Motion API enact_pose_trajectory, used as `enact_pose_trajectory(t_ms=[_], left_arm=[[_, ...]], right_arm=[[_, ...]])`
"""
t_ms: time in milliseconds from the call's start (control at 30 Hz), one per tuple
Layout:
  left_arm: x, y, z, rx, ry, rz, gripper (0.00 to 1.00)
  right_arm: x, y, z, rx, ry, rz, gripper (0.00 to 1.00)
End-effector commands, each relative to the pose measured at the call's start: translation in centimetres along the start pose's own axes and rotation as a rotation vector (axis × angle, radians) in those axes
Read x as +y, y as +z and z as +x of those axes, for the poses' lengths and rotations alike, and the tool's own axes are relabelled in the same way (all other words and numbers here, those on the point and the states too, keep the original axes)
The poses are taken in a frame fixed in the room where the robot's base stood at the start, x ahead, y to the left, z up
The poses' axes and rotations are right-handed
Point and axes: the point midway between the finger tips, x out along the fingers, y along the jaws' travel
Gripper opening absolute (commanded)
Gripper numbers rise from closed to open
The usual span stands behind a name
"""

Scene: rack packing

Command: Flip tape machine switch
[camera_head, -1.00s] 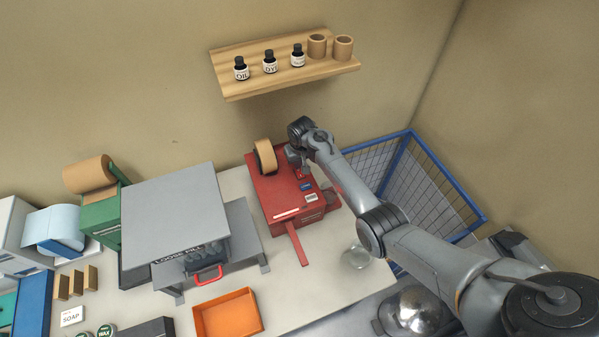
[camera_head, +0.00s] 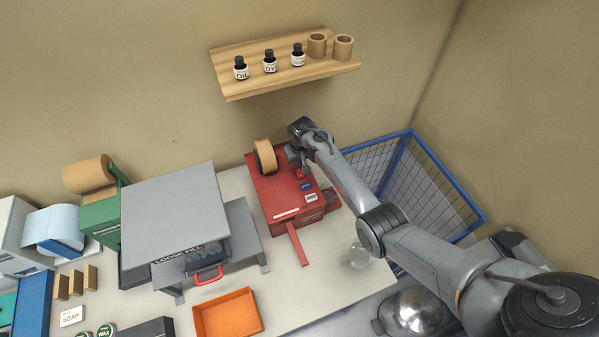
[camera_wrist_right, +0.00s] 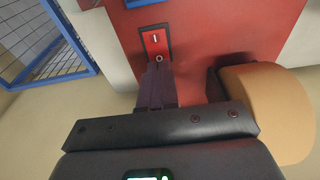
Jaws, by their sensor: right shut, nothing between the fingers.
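The red tape machine (camera_head: 282,200) stands on the bench, with a tan tape roll (camera_head: 265,157) at its back. In the right wrist view its red body (camera_wrist_right: 215,35) fills the upper middle. The switch (camera_wrist_right: 155,42) is a small red piece in a dark frame, with white I and O marks. My right gripper (camera_wrist_right: 156,75) is shut and empty, its fingertips close to the O end of the switch. I cannot tell whether they touch it. In the head view my right gripper (camera_head: 302,170) is over the machine's back right, partly hidden by the wrist. My left gripper is not in view.
The tape roll (camera_wrist_right: 270,105) is close beside my gripper in the wrist view. A blue wire cage (camera_head: 415,180) stands right of the bench. A wooden shelf (camera_head: 285,75) with bottles hangs above. A grey loose-fill dispenser (camera_head: 175,215) and orange tray (camera_head: 228,315) are to the left.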

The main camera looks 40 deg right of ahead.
Motion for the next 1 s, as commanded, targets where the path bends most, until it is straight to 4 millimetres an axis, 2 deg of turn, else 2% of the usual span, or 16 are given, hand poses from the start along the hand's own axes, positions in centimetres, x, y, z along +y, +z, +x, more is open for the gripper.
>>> enact_pose_trajectory(t_ms=[1000], left_arm=[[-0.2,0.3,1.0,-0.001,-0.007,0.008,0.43]], right_arm=[[0.0,0.2,1.5,0.000,0.000,0.000,0.00]])
